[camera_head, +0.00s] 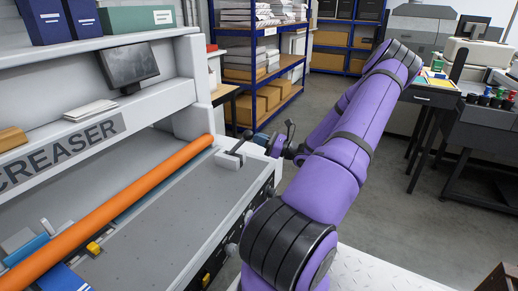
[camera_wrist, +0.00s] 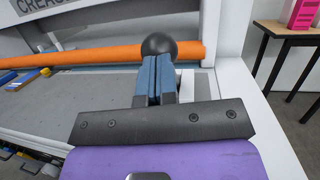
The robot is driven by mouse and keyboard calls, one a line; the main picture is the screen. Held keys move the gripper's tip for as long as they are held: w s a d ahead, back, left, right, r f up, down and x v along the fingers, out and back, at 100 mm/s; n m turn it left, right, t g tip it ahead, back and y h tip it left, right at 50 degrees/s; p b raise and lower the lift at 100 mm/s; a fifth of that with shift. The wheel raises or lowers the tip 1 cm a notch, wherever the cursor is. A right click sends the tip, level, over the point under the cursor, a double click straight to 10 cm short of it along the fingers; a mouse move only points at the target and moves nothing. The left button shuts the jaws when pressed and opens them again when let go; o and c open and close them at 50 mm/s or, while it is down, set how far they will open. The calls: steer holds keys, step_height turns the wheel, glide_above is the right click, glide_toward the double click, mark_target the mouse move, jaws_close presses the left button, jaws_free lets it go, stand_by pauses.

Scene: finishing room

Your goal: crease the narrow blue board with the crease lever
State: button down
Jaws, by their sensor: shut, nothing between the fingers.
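The creaser (camera_head: 130,215) has a long orange bar (camera_head: 120,196) across its grey bed. A blue piece (camera_head: 65,279), probably the narrow blue board, lies at the bed's near left, partly under the bar and cut by the picture edge. Blue also shows at the far left of the wrist view (camera_wrist: 22,80). The crease lever (camera_head: 239,142) stands at the bed's right end. Its black ball knob (camera_wrist: 159,45) is just beyond my gripper's blue fingertips (camera_wrist: 157,62). The fingers are shut together and empty; whether they touch the knob I cannot tell.
A yellow stop (camera_head: 94,247) sits on the bed beside the bar. The machine's white upright (camera_head: 203,85) rises near the lever. Shelving (camera_head: 262,70) stands behind, and a side table (camera_wrist: 285,32) is at the wrist view's right. Open floor (camera_head: 385,200) lies right of my arm.

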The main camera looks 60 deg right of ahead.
steer(key=w+r+g, duration=0.2)
steer(key=w+r, duration=0.1)
steer(key=w+r+g+h, duration=0.1)
steer(key=w+g, duration=0.1)
steer(key=shift+a+r+m, duration=0.25)
steer(key=shift+a+m, duration=0.05)
steer(key=w+r+g+h, duration=0.1)
steer(key=w+g, duration=0.3)
steer(key=w, duration=0.4)
steer(key=shift+w+a+r+m, duration=0.15)
steer(key=shift+a+r+m, duration=0.2)
steer(key=shift+r, duration=0.3)
steer(key=shift+w+r, duration=0.1)
steer(key=shift+w, duration=0.1)
steer(key=shift+s, duration=0.1)
